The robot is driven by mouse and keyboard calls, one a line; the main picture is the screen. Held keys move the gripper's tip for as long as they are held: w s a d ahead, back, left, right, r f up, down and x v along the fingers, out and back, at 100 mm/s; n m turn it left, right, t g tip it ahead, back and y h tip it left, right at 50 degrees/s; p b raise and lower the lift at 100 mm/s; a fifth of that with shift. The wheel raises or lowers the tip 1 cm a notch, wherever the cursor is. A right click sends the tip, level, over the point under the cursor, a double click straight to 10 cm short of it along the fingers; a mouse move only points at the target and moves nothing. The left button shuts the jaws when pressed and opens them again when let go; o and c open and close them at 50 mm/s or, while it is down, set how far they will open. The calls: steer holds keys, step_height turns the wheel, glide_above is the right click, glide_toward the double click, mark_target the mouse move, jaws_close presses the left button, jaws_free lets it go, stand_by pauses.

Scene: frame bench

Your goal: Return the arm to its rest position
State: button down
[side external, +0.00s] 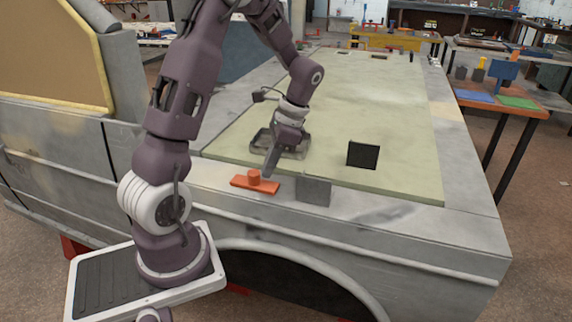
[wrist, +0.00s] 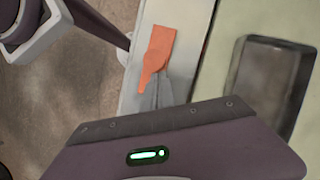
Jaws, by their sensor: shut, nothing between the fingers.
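My gripper (side external: 268,170) is shut and empty. It points down at the front ledge of the bench, its tips right beside the round knob of an orange flat piece (side external: 240,182). I cannot tell whether the tips touch the piece. In the wrist view, the shut grey fingers (wrist: 160,84) reach toward the same orange piece (wrist: 162,42) and overlap part of it. My arm is stretched forward and bent down over the bench edge.
A grey block (side external: 313,190) stands just right of the orange piece. A black square plate (side external: 363,155) stands upright on the pale green top (side external: 400,110). A shallow grey tray (side external: 261,139) lies behind my gripper. Open air lies above the bench.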

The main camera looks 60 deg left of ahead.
steer(key=w+d+r+t, duration=0.1)
steer(key=d+r, duration=0.2)
steer(key=r, duration=0.4)
steer(key=w+d+r+t, duration=0.1)
steer(key=d+r, duration=0.3)
steer(key=r, duration=0.2)
steer(key=s+d+r+n+t+h, duration=0.1)
steer(key=s+d+r+n+t, duration=0.1)
steer(key=s+d+t, duration=0.5)
steer(key=s+d+n, duration=0.1)
steer(key=s+d, duration=0.4)
steer(key=d, duration=0.1)
steer(key=shift+s+d+n+t, duration=0.3)
steer(key=shift+d, duration=0.05)
